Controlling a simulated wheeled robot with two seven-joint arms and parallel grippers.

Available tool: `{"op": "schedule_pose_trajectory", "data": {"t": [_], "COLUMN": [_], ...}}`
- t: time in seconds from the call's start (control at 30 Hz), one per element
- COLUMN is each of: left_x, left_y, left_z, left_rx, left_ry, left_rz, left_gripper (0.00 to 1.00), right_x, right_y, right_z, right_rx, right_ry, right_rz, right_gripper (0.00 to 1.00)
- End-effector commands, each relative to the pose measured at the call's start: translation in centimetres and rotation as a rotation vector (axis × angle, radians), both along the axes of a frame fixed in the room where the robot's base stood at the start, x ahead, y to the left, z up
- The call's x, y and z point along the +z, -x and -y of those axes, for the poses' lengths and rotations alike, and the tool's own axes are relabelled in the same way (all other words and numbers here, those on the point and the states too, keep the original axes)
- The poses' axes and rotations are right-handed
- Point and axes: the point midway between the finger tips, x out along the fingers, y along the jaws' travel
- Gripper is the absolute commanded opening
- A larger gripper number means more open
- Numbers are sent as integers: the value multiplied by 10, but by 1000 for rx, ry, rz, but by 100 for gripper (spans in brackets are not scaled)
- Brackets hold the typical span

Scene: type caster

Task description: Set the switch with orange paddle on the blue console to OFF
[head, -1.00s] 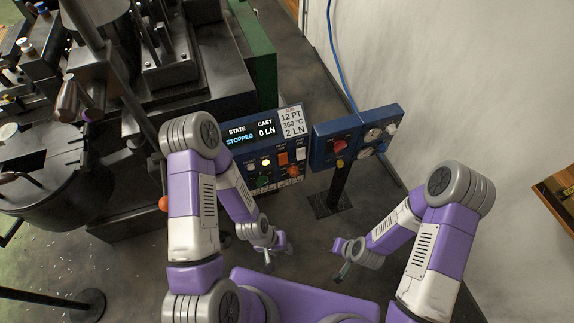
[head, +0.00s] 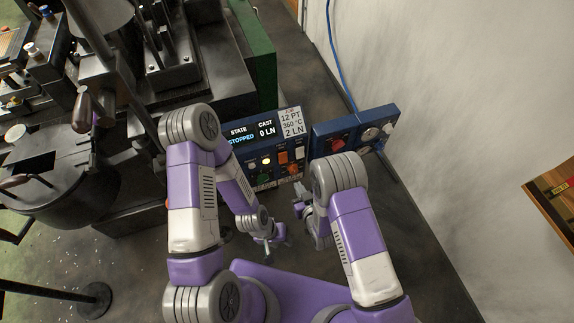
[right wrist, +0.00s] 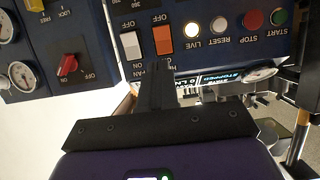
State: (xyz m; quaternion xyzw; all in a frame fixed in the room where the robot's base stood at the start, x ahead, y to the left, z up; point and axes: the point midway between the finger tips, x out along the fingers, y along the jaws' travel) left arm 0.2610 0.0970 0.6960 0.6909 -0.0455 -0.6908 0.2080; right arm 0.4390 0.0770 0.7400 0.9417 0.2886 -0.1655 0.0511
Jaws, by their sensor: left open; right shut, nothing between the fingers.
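The blue console (head: 240,155) stands ahead of me. Its orange paddle (head: 282,157) shows in the head view, and in the right wrist view (right wrist: 162,40) it sits beside a white paddle (right wrist: 131,44). There, OFF reads above the orange paddle and ON below it; its tilt is hard to tell. My right gripper (head: 302,198) is shut and empty in front of the console. In the right wrist view its fingers (right wrist: 156,77) point at the panel just below the two paddles; contact cannot be told. My left gripper (head: 270,242) is open and empty, lower and farther from the console.
A second blue box (head: 320,142) with a red knob (head: 336,145) and gauges stands right of the console, close to my right arm. Near the orange paddle are a lit lamp (right wrist: 192,30) and several buttons. Dark machinery fills the left; a wall is at right.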

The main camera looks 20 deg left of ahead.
Motion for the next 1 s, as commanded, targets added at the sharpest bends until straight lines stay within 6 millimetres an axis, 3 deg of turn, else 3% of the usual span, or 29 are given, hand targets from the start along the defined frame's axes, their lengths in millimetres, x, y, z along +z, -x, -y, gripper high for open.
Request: {"op": "schedule_pose_trajectory", "data": {"t": [0.17, 0.7, 1.0], "left_x": [-4, -24, -28], "left_y": [0, 0, 0], "left_z": [0, 0, 0], "left_rx": [0, 0, 0], "left_ry": [0, 0, 0], "left_rz": [0, 0, 0], "left_gripper": [43, 43, 43], "right_x": [-7, -41, -47], "right_y": [-15, -92, -107], "right_z": [-11, -62, -73], "right_rx": [1, 1, 1], "right_ry": [-2, -1, 0], "right_rz": [4, 2, 0], "right_gripper": [0, 0, 0]}}
